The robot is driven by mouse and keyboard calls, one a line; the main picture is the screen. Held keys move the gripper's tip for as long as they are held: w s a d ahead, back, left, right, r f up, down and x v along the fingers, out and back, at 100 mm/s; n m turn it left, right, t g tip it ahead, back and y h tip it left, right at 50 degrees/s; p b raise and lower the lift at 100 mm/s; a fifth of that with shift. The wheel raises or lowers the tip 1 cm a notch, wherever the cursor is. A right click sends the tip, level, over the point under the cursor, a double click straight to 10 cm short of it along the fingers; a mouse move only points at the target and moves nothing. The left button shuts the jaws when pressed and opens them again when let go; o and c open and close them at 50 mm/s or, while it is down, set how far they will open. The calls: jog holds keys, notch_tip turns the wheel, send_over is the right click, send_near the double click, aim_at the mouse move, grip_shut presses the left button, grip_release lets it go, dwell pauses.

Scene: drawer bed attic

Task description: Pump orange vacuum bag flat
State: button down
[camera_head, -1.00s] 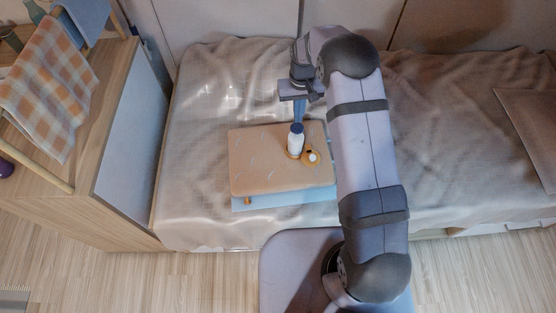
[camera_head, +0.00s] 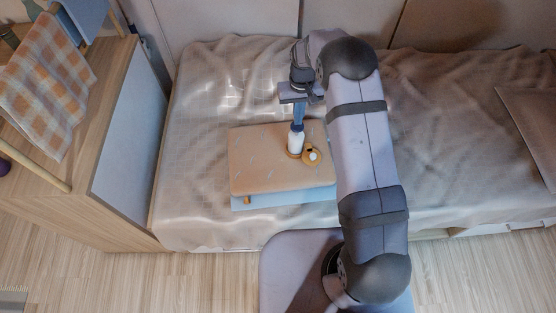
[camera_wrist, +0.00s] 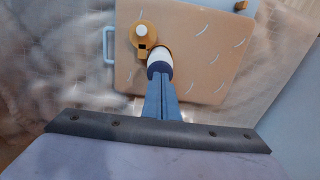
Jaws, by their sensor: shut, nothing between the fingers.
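The orange vacuum bag (camera_head: 262,170) lies on the bed, on top of a light blue board (camera_head: 285,199); it also shows in the wrist view (camera_wrist: 215,50). A white pump with a dark blue top (camera_head: 295,142) stands upright on an orange ring on the bag's right part. Beside it is a round orange cap with a white centre (camera_head: 312,156), seen in the wrist view (camera_wrist: 141,32) too. My gripper (camera_head: 298,124) is shut and empty, pointing down with its blue fingertips at the pump's dark top (camera_wrist: 159,70). Whether they touch is hard to tell.
The bed's beige blanket (camera_head: 200,100) is rumpled and clear around the bag. A wooden cabinet (camera_head: 110,180) with a checked cloth (camera_head: 45,85) stands at the left. A wall runs behind the bed. A pillow or folded cover (camera_head: 530,125) lies at the far right.

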jog(key=shift+f+b, duration=0.35)
jog(key=shift+f, duration=0.3)
jog(key=shift+f, duration=0.1)
jog(key=shift+f+b, duration=1.25)
jog(key=shift+f, duration=0.6)
jog(key=shift+s, duration=0.1)
jog(key=shift+r+p, duration=2)
jog(key=shift+r, duration=0.95)
jog(key=shift+r, duration=0.1)
notch_tip(320, 180, up, 6)
jog(key=p, duration=0.4)
